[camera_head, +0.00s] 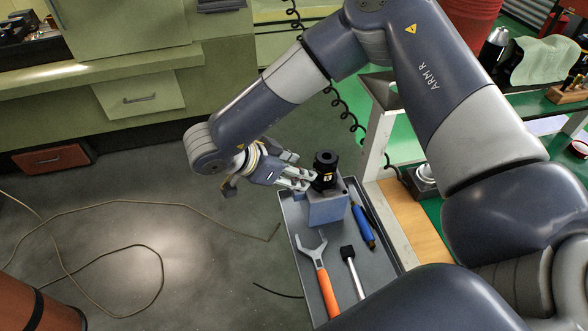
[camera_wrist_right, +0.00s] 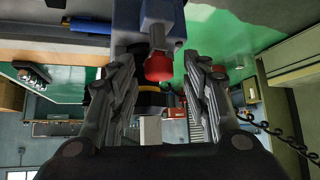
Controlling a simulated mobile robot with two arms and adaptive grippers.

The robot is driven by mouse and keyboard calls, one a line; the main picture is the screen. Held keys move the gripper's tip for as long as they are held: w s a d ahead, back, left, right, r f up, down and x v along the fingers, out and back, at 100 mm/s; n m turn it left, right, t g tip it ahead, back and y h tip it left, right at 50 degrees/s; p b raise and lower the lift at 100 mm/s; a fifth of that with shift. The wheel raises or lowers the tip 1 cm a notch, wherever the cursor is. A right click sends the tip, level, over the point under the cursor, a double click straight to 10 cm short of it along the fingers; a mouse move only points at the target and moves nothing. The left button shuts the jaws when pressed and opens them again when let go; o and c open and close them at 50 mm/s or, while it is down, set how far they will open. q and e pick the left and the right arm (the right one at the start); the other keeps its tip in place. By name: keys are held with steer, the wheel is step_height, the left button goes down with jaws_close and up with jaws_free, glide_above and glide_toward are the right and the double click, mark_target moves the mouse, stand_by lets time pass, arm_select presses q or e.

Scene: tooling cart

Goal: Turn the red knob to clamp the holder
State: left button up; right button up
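The black tool holder (camera_head: 325,165) stands upright in the grey-blue clamp block (camera_head: 327,207) on the tray. In the right wrist view the red knob (camera_wrist_right: 159,67) sticks out from the block (camera_wrist_right: 160,22). A black part with a yellow band, likely the holder (camera_wrist_right: 150,98), shows beyond the fingers. My right gripper (camera_head: 306,181) reaches the block from its left side in the head view. Its fingers are open, one on each side of the knob, with visible gaps. The knob is hidden in the head view. My left gripper is not in view.
The grey tray (camera_head: 293,240) also holds an orange-handled wrench (camera_head: 325,285), a blue-handled tool (camera_head: 363,224) and a black-headed tool (camera_head: 352,268). A white cart post (camera_head: 376,140) stands right of the block. Open floor lies to the left.

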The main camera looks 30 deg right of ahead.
steer(key=v, duration=1.2)
stand_by(0.4)
